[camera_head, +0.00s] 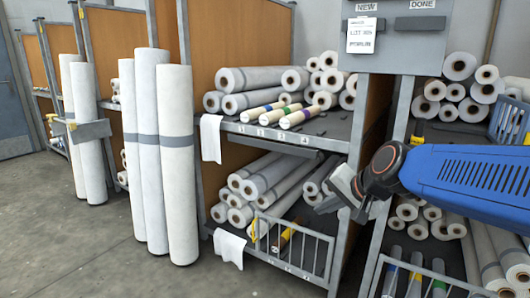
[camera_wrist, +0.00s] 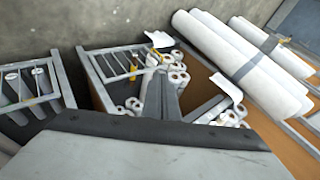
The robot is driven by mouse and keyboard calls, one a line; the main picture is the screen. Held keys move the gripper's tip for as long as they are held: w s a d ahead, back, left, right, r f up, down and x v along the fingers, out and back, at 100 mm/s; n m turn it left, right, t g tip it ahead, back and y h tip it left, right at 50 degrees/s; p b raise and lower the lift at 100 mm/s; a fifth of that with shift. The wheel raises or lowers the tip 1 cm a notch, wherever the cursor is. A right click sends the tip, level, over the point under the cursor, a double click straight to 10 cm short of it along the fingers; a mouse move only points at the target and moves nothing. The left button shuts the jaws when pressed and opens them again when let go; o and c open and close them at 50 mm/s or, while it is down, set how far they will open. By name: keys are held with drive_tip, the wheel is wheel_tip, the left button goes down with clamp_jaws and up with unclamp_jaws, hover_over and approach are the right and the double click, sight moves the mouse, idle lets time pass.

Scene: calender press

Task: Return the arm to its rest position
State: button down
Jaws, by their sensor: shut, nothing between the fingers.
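My arm, with a blue casing, reaches in from the right in the head view. My gripper (camera_head: 344,186), pale grey beyond the dark wrist joint with its orange ring, is shut and empty. It is in front of the rack post between the two bays, at about the height of the lower shelf in the picture. I cannot tell its exact distance from the post. In the wrist view a large grey surface with a dark edge fills the bottom, and I cannot tell what it is.
A rack holds white rolls (camera_head: 262,80) on its upper shelf (camera_head: 325,138). A grey sign panel (camera_head: 396,45) hangs above the post. Wire baskets (camera_head: 292,245) front the lower shelves. Tall strapped rolls (camera_head: 176,165) stand at left; they show in the wrist view (camera_wrist: 232,55). Left floor (camera_head: 60,250) is clear.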

drive_tip(key=s+d+f+n+g+h, duration=0.1)
drive_tip(key=s+d+f, duration=0.4)
drive_tip(key=s, duration=0.6)
drive_tip(key=s+d+f+n+g+h, duration=0.2)
drive_tip(key=s+d+f+n, duration=0.3)
drive_tip(key=s+d, duration=0.3)
drive_tip(key=s+h, duration=0.1)
drive_tip(key=s, duration=0.2)
drive_tip(key=shift+s+d+n+h, duration=0.15)
drive_tip(key=shift+s+n+h, duration=0.15)
